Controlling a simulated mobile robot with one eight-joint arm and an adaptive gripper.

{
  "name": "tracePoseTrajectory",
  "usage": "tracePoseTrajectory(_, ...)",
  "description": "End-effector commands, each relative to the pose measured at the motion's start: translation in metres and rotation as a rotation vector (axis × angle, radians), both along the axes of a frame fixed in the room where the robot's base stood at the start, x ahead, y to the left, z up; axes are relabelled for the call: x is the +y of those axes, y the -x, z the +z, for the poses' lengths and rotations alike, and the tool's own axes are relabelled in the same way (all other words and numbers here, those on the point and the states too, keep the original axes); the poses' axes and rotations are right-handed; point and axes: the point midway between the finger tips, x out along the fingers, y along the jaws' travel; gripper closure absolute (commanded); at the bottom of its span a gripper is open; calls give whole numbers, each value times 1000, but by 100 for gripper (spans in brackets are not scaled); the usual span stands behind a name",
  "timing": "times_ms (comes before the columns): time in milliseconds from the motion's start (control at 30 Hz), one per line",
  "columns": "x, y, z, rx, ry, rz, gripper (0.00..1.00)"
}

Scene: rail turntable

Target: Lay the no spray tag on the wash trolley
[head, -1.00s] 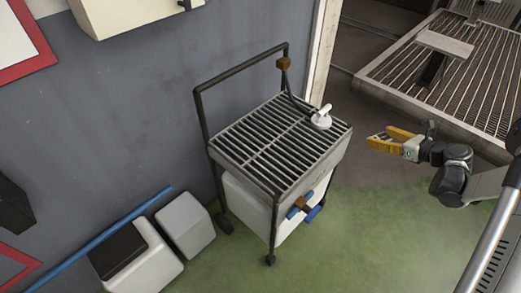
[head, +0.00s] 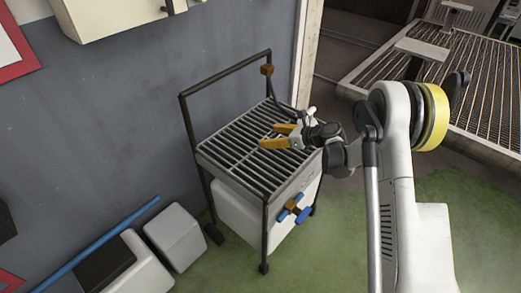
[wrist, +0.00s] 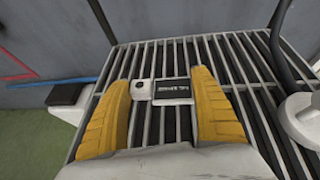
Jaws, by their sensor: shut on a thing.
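The tag (wrist: 173,91), a small flat piece with a white end with a dark hole and a black lettered part, lies between my gripper's yellow fingertips in the wrist view. My gripper (wrist: 162,88) is shut on it; the lettering is too small to read surely. The wash trolley (head: 233,157) has a dark slatted grate top and a black handle frame. In the head view my gripper (head: 270,136) is over the right part of the grate. The tag is not distinguishable there, and I cannot tell its height above the slats.
A white spray head (wrist: 301,112) with a dark hose is at the right of the grate, close to my gripper and partly hidden in the head view. The grate's left part is clear. White bins (head: 173,237) and a blue pole (head: 105,238) are left of the trolley.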

Motion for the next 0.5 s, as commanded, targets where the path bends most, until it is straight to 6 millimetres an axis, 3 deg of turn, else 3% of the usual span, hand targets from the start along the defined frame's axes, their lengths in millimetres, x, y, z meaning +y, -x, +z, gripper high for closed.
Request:
tracePoseTrajectory(33,10,-4,-10,-1,1,2,42)
tracePoseTrajectory(200,29,-12,-20,0,-1,-1,42)
tracePoseTrajectory(367,33,-14,-29,0,-1,-1,42)
tracePoseTrajectory(500,33,-14,-53,0,-1,-1,42)
